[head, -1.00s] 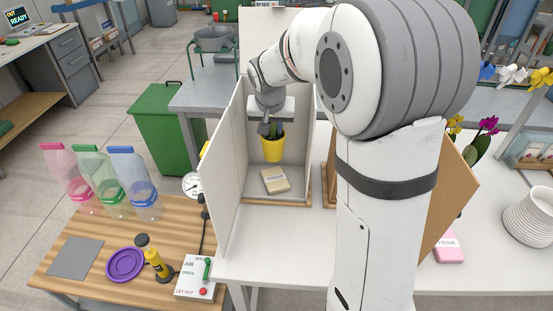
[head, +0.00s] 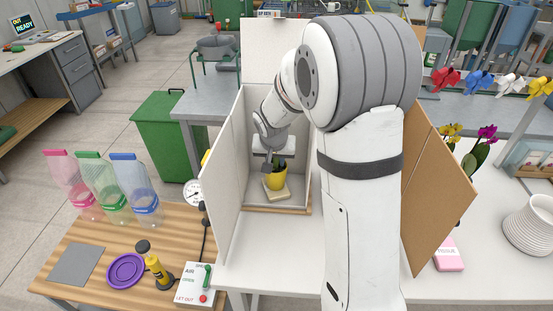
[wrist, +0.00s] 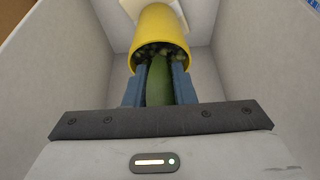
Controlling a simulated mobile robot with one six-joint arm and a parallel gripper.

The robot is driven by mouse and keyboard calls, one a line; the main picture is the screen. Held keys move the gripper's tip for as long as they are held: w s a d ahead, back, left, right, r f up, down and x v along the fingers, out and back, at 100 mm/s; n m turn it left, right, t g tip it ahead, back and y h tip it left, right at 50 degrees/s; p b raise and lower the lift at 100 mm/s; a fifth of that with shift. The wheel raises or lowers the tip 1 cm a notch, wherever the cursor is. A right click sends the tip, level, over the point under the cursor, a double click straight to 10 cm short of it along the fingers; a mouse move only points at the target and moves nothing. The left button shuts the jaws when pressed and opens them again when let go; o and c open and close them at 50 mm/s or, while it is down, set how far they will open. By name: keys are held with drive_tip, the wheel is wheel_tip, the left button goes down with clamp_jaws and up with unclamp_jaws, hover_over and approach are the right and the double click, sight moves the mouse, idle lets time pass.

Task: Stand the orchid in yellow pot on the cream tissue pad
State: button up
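The orchid in its yellow pot (head: 275,181) is at the cream tissue pad (head: 270,195) inside the pale booth. The pot's base looks to be on or just above the pad; I cannot tell if it bears on it. My gripper (head: 273,163) is above the pot, at the plant. In the wrist view its blue fingers (wrist: 160,80) stand either side of a green leaf or stem and look closed on it. The yellow pot (wrist: 161,35) is just beyond the fingertips, with a pale corner of the pad (wrist: 178,12) behind it.
The booth's left wall (head: 232,180) and back wall stand close around the gripper. A brown panel (head: 428,200) stands right of my arm. The bench in front of the booth is clear.

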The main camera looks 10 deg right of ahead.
drive_tip(key=o, duration=0.5)
drive_tip(key=shift+r+p, duration=0.2)
drive_tip(key=shift+p, duration=0.1)
drive_tip(key=b+v, duration=0.1)
drive_tip(key=v, duration=1.1)
drive_tip(key=s+n, duration=0.1)
drive_tip(key=s, duration=0.7)
drive_tip(key=s+d+n+y, duration=0.1)
drive_tip(key=s, duration=0.7)
drive_tip(key=s+f+n+g, duration=0.1)
drive_tip(key=s, duration=0.7)
drive_tip(key=shift+s+d+f+n, duration=0.1)
drive_tip(key=shift+s+d+n, duration=0.1)
drive_tip(key=shift+d+n, duration=0.15)
